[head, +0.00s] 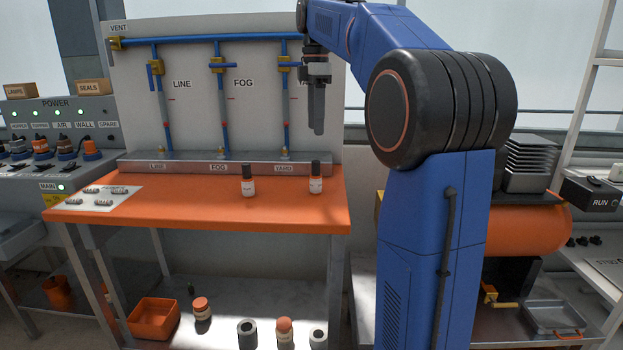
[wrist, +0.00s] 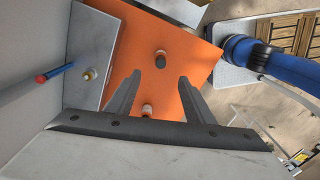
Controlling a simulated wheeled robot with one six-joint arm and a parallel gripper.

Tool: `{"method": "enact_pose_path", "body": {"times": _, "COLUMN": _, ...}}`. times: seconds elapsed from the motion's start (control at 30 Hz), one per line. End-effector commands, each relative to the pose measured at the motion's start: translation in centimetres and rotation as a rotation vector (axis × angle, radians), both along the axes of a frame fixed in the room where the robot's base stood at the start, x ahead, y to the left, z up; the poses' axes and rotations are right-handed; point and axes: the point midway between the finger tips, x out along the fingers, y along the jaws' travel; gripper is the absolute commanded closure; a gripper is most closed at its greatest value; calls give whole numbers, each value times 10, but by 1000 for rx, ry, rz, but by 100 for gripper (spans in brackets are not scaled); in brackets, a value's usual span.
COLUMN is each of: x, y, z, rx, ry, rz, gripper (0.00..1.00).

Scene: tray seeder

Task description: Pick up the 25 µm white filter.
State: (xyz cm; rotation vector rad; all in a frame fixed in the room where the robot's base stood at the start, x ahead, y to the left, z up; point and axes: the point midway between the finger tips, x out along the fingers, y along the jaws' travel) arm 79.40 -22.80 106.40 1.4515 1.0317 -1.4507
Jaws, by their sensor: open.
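No label reading 25 µm is legible, so I cannot tell for certain which thing is the white filter. Two pale, hollow-topped cylinders stand on the lower shelf, one (head: 247,334) left of the other (head: 318,340); they look filter-like. My gripper (head: 317,130) hangs well above the right of the orange bench, pointing down. In the wrist view my gripper (wrist: 159,82) has its fingers apart with nothing held. Below it stand two small bottles with dark caps and white labels, the left bottle (head: 249,186) and the right bottle (head: 316,185). The wrist view shows no lower shelf.
The orange bench (head: 200,212) carries a white card (head: 93,198) with small metal parts at its left. A pipe panel (head: 250,95) stands behind it. The lower shelf (head: 222,290) also holds an orange bin (head: 154,318) and two orange-topped jars (head: 202,313). The bench's middle front is clear.

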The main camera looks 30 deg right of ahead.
Motion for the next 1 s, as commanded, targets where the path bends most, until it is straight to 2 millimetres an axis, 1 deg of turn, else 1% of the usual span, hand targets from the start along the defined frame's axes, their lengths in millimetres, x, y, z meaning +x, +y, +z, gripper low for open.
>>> {"method": "enact_pose_path", "body": {"times": 0.07, "x": 0, "y": 0, "z": -7, "rx": 1, "ry": 4, "rz": 3, "gripper": 52}}
{"method": "enact_pose_path", "body": {"times": 0.17, "x": -1, "y": 0, "z": -22, "rx": 1, "ry": 4, "rz": 3, "gripper": 52}}
{"method": "enact_pose_path", "body": {"times": 0.6, "x": -1, "y": 0, "z": -99, "rx": 1, "ry": 4, "rz": 2, "gripper": 52}}
{"method": "enact_pose_path", "body": {"times": 0.7, "x": -1, "y": 0, "z": -111, "rx": 1, "ry": 3, "rz": 2, "gripper": 52}}
{"method": "enact_pose_path", "body": {"times": 0.93, "x": -1, "y": 0, "z": -124, "rx": 1, "ry": 2, "rz": 1, "gripper": 52}}
{"method": "enact_pose_path", "body": {"times": 1.0, "x": -1, "y": 0, "z": -130, "rx": 1, "ry": 2, "rz": 1, "gripper": 52}}
